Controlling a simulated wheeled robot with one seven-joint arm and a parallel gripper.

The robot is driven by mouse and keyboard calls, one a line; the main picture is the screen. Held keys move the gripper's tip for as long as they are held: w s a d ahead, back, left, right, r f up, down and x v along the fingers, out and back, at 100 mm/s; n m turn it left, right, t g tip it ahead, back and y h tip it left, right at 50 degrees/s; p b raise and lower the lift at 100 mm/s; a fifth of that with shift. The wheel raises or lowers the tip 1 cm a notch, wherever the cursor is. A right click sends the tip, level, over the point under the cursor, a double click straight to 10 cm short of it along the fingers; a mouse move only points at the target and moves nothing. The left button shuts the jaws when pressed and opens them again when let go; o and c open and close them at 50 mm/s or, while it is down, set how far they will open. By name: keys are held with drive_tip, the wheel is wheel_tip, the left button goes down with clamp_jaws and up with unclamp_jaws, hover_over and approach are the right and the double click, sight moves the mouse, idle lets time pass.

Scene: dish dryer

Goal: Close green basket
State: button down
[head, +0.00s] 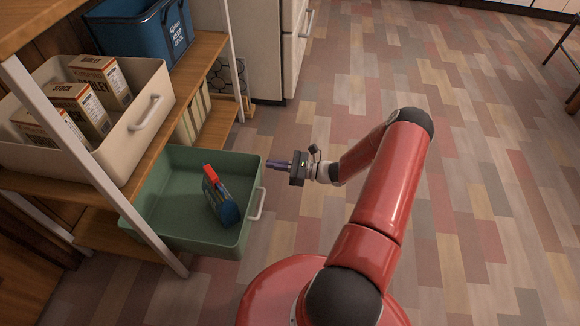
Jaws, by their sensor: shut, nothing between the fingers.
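The green basket (172,222) sits on a low level of the wooden shelf unit and sticks well out of its front, past the white metal post. It has a white handle (257,204) on its right-hand face. A blue and red package (220,196) stands tilted inside it. My gripper (270,164) is shut and empty. It points left near the basket's far right corner, beyond the handle in the picture. I cannot tell whether it touches the rim.
Above the basket, a cream bin (147,92) with several cartons stands on the shelf. A blue bin (130,40) is farther back. The white shelf post (95,170) stands beside the basket. The tiled floor (470,180) to the right is clear.

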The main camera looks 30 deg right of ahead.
drive_tip(key=shift+w+a, duration=0.4)
drive_tip(key=shift+a, duration=0.2)
drive_tip(key=b, duration=0.3)
approach(202, 155)
drive_tip(key=a+r, duration=0.1)
drive_tip(key=a, duration=0.1)
drive_tip(key=w+a+r, duration=0.1)
drive_tip(key=a, duration=0.1)
drive_tip(key=a+r, duration=0.1)
drive_tip(key=a, duration=0.2)
drive_tip(key=shift+w+r, duration=0.25)
drive_tip(key=shift+w, duration=0.1)
drive_tip(key=shift+w+a, duration=0.35)
drive_tip(key=shift+a, duration=0.15)
drive_tip(key=shift+w+r, duration=0.15)
drive_tip(key=shift+a+r, duration=0.1)
drive_tip(key=shift+a, duration=0.05)
